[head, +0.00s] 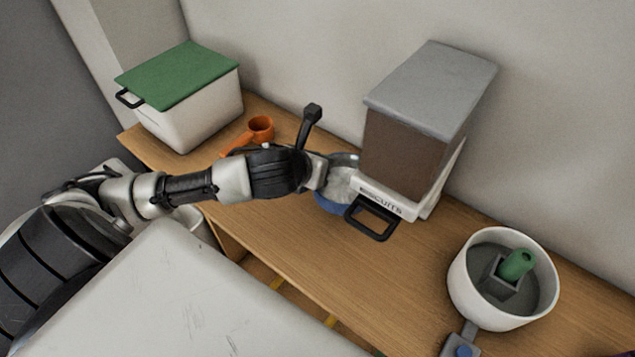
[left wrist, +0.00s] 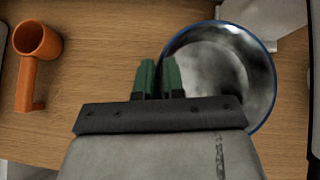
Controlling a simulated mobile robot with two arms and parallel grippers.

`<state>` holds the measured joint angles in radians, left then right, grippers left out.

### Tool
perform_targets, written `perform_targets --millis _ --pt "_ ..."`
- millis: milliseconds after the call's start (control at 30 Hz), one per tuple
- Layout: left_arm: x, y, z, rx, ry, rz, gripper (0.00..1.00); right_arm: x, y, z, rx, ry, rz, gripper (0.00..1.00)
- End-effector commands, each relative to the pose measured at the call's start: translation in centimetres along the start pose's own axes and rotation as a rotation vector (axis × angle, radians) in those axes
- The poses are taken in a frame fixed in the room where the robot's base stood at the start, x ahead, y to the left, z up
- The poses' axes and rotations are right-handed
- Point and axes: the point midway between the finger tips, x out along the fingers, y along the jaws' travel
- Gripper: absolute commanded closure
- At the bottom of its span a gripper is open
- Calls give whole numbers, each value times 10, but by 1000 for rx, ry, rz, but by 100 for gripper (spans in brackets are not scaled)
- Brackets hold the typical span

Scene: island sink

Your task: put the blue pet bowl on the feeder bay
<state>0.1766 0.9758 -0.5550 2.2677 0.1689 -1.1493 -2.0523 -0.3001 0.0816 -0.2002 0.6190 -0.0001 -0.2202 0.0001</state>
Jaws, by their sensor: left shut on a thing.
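The blue pet bowl (head: 331,205) is by the wooden counter, just left of the biscuit dispenser (head: 405,150), partly hidden by my left gripper. In the left wrist view the bowl (left wrist: 225,75) shows a shiny grey inside and a thin blue rim. My left gripper (head: 325,172) is shut on the bowl's rim, with its green fingertips (left wrist: 159,75) on either side of the bowl's left edge. A black square frame (head: 372,218) juts from the dispenser's white base, to the right of the bowl; I cannot tell whether it is the feeder bay. My right gripper is not in view.
An orange scoop (head: 260,128) lies left of the bowl, behind my left arm. A white bin (head: 190,115) with a green lid stands at the back left. Counter between is clear.

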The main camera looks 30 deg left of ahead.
Motion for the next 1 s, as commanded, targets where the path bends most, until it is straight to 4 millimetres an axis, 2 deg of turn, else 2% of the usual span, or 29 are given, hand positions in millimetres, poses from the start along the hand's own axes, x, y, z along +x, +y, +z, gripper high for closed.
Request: perform_targets --millis 67,367,533,633,800,833,967,1000 --pt "9 1 -16 -2 7 0 100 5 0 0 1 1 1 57" --pt "22 3 -33 -2 2 1 100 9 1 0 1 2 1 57" --pt "38 5 -54 -2 5 1 100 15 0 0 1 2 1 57" --pt "44 4 -56 -3 1 1 100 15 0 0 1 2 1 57" --pt "44 5 -55 1 0 2 100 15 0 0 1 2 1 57" --pt "44 5 -55 1 2 2 86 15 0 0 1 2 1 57" --pt "44 5 -55 1 2 2 66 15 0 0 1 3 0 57" --pt "44 5 -55 0 2 2 65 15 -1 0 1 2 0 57"
